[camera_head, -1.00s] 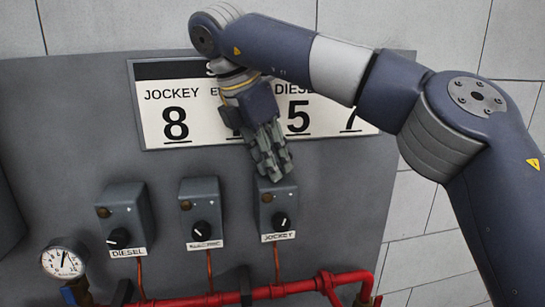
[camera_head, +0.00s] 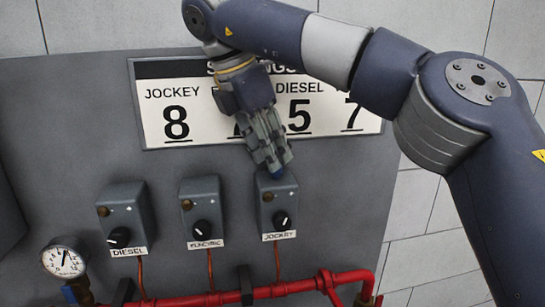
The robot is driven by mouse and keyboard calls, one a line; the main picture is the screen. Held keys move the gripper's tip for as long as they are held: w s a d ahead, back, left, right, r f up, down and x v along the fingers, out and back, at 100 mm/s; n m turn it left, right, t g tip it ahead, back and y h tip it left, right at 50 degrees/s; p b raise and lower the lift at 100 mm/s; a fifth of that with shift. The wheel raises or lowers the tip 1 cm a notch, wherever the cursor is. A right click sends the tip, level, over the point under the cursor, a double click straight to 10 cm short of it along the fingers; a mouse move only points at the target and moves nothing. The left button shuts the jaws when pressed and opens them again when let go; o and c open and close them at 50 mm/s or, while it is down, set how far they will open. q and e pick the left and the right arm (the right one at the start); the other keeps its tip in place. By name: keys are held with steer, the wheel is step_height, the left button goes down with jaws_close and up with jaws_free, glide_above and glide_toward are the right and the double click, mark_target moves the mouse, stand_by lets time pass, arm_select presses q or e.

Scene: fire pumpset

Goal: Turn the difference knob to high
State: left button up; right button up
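Three grey switch boxes with black knobs hang on the grey panel, labelled from left DIESEL (camera_head: 122,220), ELECTRIC (camera_head: 201,212) and JOCKEY (camera_head: 277,204). Their knobs are the diesel knob (camera_head: 119,237), the electric knob (camera_head: 201,229) and the jockey knob (camera_head: 281,219). No label reading "difference" shows. My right gripper (camera_head: 277,168) points down just above the top of the jockey box, above its knob. Its fingers look close together, but whether they are shut is unclear. My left gripper is out of view.
A settings sign (camera_head: 160,105) behind my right arm shows large numbers, partly covered. A red pipe (camera_head: 210,299) runs along the bottom, with a pressure gauge (camera_head: 64,259) at lower left. Thin copper tubes drop from the boxes. The panel left of the sign is clear.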

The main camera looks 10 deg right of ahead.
steer(key=shift+v, duration=2.7)
steer(key=shift+s+a, duration=0.1)
